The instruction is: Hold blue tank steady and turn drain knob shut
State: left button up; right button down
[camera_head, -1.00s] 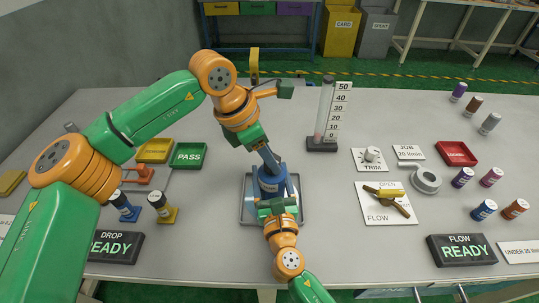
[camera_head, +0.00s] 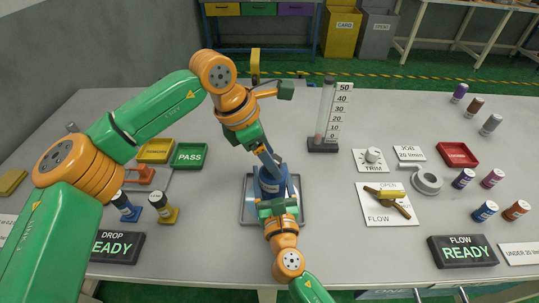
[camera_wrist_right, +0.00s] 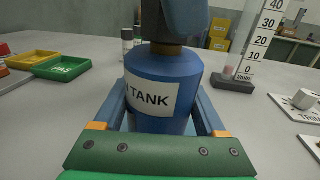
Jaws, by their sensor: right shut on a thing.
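The blue tank (camera_head: 272,180) stands upright on a grey tray (camera_head: 248,212) at the middle of the table. In the right wrist view the tank (camera_wrist_right: 165,78) fills the middle, with a white TANK label facing the camera. My right gripper (camera_head: 277,206) comes in from the front and is shut on the tank, one finger on each side. My left gripper (camera_head: 268,160) reaches down onto the tank's top. Its blue part (camera_wrist_right: 180,20) shows above a dark piece on the tank in the right wrist view. The drain knob cannot be made out clearly, and the left fingertips are hidden.
A FLOW plate with a yellow valve (camera_head: 388,193), a TRIM knob (camera_head: 372,155) and a grey ring-shaped part (camera_head: 427,180) lie to the right. A graduated tube (camera_head: 325,115) stands behind. A green PASS tray (camera_head: 189,154) and small bottles are at left.

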pick_arm(q)
jog(key=v, duration=1.2)
